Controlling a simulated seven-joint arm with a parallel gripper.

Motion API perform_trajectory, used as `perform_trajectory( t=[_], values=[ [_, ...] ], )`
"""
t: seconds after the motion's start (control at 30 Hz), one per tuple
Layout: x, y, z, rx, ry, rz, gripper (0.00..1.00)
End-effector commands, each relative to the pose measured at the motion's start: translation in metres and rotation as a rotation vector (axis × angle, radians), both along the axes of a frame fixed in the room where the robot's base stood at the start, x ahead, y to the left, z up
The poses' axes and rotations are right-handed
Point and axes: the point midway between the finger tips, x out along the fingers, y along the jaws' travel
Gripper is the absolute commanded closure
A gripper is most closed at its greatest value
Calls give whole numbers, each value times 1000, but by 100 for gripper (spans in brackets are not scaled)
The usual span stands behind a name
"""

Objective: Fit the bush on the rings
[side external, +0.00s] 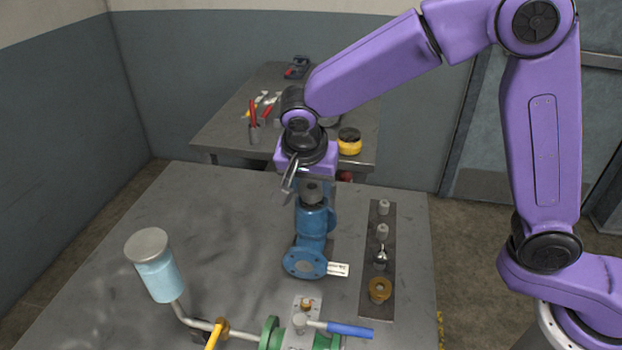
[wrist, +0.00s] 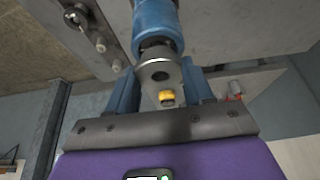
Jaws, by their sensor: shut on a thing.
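My gripper (wrist: 160,88) is shut on a grey piece that I take for the bush (wrist: 160,72); it has a plate-like flange with a dark hole. The bush also shows between the fingers in the side view (side external: 312,187). It is right over the top of the blue valve body (side external: 313,220), which stands upright on the table. In the wrist view the blue body (wrist: 156,22) lies just beyond the bush, with a dark part between them. Whether they touch cannot be told. The rings inside the body are hidden.
A dark strip (side external: 377,225) at the right holds white pieces, a shiny metal piece (side external: 381,257) and a brass ring (side external: 380,290). A green valve with a blue-handled lever (side external: 345,329) and a pipe with a light-blue cup (side external: 160,277) stand in front. The table's left is clear.

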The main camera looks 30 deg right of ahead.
Motion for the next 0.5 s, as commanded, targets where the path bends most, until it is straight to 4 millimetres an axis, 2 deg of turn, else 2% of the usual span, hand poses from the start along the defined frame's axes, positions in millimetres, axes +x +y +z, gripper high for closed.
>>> perform_trajectory(
  t=[0.5],
  values=[
    [0,0,-11,0,-1,0,84]
  ],
)
